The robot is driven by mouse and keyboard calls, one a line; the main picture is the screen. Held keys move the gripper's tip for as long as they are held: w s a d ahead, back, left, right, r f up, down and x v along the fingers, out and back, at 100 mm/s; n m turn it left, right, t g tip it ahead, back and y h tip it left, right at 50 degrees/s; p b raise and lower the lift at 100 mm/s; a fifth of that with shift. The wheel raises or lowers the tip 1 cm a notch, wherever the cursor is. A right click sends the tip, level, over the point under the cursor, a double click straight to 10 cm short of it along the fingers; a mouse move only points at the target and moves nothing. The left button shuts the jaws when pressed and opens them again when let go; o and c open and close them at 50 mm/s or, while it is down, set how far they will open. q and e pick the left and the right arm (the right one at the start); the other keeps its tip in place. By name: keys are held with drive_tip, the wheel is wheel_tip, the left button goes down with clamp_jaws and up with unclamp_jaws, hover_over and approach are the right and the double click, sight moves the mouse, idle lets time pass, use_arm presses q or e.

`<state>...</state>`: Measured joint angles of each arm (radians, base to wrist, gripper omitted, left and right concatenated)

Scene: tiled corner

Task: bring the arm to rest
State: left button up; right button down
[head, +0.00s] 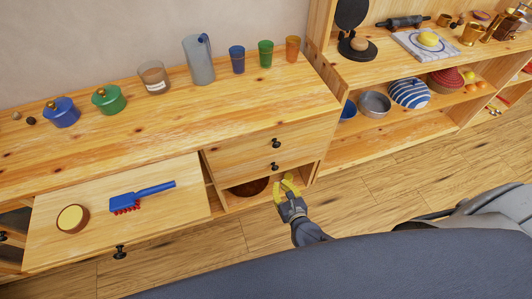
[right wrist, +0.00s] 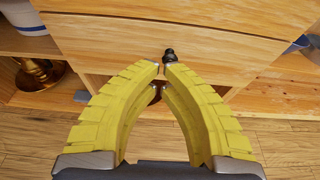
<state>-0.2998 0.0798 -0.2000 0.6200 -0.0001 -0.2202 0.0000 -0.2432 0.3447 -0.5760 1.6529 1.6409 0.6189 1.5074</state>
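My right gripper (head: 285,182) has yellow fingers and hangs in front of the wooden cabinet, just right of its lower compartment. In the right wrist view its curved fingers (right wrist: 163,68) point at the cabinet front, with their tips close together. No object shows between them. A small gap seems to remain at the tips, but I cannot tell whether they are open or shut. A dark drawer knob (right wrist: 169,54) shows just beyond the tips; contact cannot be judged. My left gripper is outside these views.
A brown bowl (head: 250,187) sits in the low compartment. Pots and cups line the cabinet top (head: 180,110). Open floor (head: 390,195) lies to the right.

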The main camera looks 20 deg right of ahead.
drive_tip(key=s+d+f+n+g+y, duration=0.15)
drive_tip(key=s+f+n, duration=0.35)
drive_tip(key=f+n, duration=0.7)
drive_tip(key=s+f+n+g+y, duration=0.1)
drive_tip(key=s+f+n+g, duration=0.35)
drive_tip(key=n, duration=1.05)
drive_tip(key=s+d+f+n+g+h, duration=0.1)
drive_tip(key=s+d+f+n+g, duration=0.15)
drive_tip(key=s+f+n, duration=0.4)
drive_tip(key=s+d+f+n+g+h, duration=0.1)
drive_tip(key=s+d+f+n, duration=0.2)
drive_tip(key=s+f, duration=0.6)
drive_tip(key=s+f+n+g+h, duration=0.1)
drive_tip(key=s+f+n+g, duration=0.2)
drive_tip(key=s, duration=1.2)
wheel_tip(320, 180, down, 2)
drive_tip(key=shift+s+d+f+g, duration=0.15)
drive_tip(key=shift+s+f+g, duration=0.1)
drive_tip(key=shift+g, duration=0.1)
